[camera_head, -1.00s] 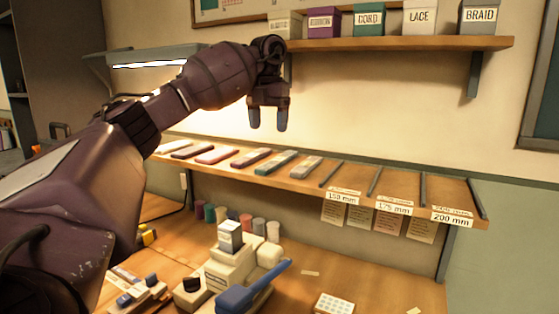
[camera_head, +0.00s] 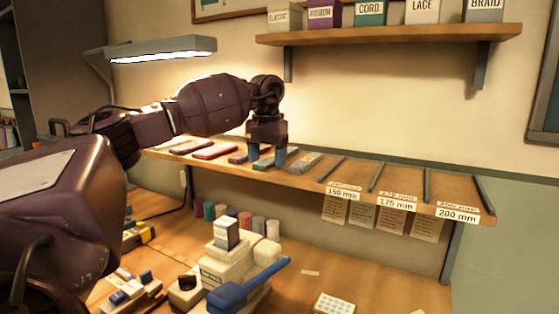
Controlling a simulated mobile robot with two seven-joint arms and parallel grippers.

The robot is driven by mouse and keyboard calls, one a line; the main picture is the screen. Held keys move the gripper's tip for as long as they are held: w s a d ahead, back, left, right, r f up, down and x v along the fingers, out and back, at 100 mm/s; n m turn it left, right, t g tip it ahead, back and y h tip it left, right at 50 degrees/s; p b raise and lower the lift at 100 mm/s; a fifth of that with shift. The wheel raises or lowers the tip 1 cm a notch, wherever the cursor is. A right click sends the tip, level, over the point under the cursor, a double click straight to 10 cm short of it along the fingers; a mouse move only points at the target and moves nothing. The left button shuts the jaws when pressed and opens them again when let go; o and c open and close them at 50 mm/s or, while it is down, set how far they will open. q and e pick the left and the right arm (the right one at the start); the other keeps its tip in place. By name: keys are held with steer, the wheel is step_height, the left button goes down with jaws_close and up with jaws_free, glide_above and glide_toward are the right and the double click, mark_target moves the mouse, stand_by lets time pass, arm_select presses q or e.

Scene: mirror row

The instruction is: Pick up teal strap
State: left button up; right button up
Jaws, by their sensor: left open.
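The teal strap (camera_head: 264,165) lies on the long wooden shelf (camera_head: 360,180) in a row of flat straps, partly hidden by my left gripper. My left gripper (camera_head: 267,159) points down over it, open, with one blue-grey fingertip at each side of the strap. The fingertips are at about strap height; I cannot tell whether they touch it. My right gripper is not in view.
A mauve strap (camera_head: 238,158) lies close on the left and a grey strap (camera_head: 305,163) close on the right. Dark dividers split the shelf's right part, empty above the 150, 175 and 200 mm labels.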

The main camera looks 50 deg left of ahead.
arm_select(q)
steer(key=c, duration=1)
steer(key=shift+s+r, duration=0.1)
steer(key=shift+r, duration=0.05)
steer(key=shift+c, duration=0.2)
